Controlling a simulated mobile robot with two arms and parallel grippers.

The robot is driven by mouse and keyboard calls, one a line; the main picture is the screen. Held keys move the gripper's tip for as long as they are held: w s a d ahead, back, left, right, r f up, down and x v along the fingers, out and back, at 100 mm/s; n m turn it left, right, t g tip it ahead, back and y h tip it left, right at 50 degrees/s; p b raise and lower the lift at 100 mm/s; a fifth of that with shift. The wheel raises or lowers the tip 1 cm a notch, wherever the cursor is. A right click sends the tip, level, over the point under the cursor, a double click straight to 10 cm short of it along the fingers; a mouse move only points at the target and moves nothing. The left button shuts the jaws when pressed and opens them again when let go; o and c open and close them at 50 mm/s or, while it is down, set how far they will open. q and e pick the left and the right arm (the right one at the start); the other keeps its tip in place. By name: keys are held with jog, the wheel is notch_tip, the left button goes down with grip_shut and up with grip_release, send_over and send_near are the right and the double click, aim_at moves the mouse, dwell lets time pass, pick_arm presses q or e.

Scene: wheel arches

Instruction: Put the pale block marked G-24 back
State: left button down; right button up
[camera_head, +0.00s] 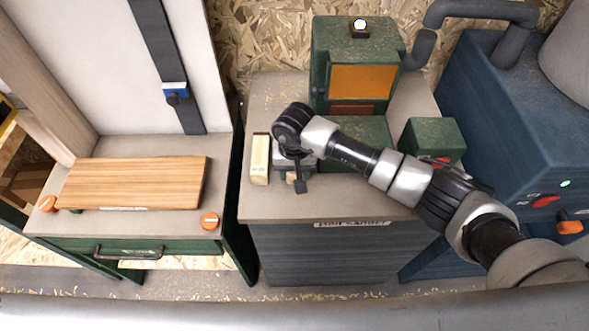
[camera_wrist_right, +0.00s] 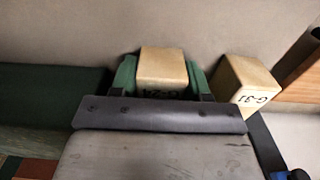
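The pale block marked G-24 (camera_wrist_right: 163,68) shows in the right wrist view, its marking partly covered by the dark bar of my gripper. My right gripper (camera_wrist_right: 162,76) has its two green fingers on either side of this block, seemingly closed against it. In the head view, the right gripper (camera_head: 291,178) is low over the front of the beige bench top, with a small pale part of the block showing. I cannot tell whether the block touches the bench. My left gripper is not in view.
A second pale block, marked G-31 (camera_wrist_right: 247,83), stands beside the held one; it is also in the head view (camera_head: 260,160). A green machine (camera_head: 357,55) and green box (camera_head: 433,138) occupy the bench (camera_head: 275,95). A wooden board (camera_head: 135,183) lies on the left cabinet.

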jog(key=o, duration=0.3)
jog(key=shift+o, duration=0.2)
jog(key=shift+r, duration=0.15)
jog(key=shift+r+p, duration=0.2)
jog(key=shift+p, duration=0.1)
notch_tip(320, 180, up, 10)
jog(key=b, duration=0.3)
jog(key=shift+r, duration=0.85)
